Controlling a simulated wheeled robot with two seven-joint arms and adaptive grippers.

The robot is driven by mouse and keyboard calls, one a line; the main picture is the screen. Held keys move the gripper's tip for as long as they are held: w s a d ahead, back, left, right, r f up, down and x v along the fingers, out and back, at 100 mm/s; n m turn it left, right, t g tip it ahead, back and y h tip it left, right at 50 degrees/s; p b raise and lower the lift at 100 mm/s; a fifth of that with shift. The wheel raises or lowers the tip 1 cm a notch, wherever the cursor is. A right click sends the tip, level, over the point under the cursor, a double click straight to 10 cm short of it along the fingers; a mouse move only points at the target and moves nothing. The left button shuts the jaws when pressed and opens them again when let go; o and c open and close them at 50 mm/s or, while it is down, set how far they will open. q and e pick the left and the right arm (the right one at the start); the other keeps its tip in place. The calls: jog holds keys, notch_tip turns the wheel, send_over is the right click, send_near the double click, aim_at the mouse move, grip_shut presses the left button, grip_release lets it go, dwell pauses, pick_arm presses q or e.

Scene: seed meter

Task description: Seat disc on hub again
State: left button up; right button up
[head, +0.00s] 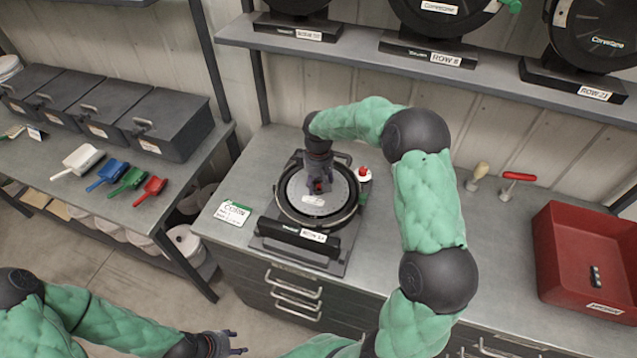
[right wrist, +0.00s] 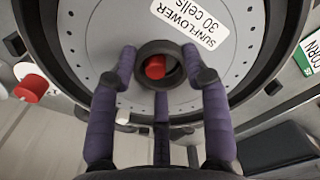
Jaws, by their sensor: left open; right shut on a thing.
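A grey disc (head: 340,197) labelled "SUNFLOWER 30 cells" lies within the round black housing (head: 283,214) of the seed meter on the bench. My right gripper (head: 319,186) reaches down over its middle. In the right wrist view, my right gripper (right wrist: 158,68) is shut on the dark collar (right wrist: 157,47) at the middle of the disc (right wrist: 110,22). A red hub tip (right wrist: 155,68) shows inside the collar. I cannot tell whether the disc sits flush. My left gripper (head: 228,344) is open and empty, low in front of the bench.
A green-and-white "CORN" card (head: 232,212) lies left of the meter. A red-topped knob (head: 363,173) stands at its right. A red bin (head: 580,255), a red-handled tool (head: 519,177) and a pale-handled tool (head: 480,172) are further right. A shelf of meters (head: 360,57) runs behind.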

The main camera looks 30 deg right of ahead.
jog(key=shift+f+b, duration=0.55)
jog(key=shift+f, duration=0.5)
dwell(1.7)
jog(key=o, duration=1.3)
jog(key=c, duration=0.3)
jog(key=shift+c, duration=1.3)
jog(key=shift+o, duration=1.2)
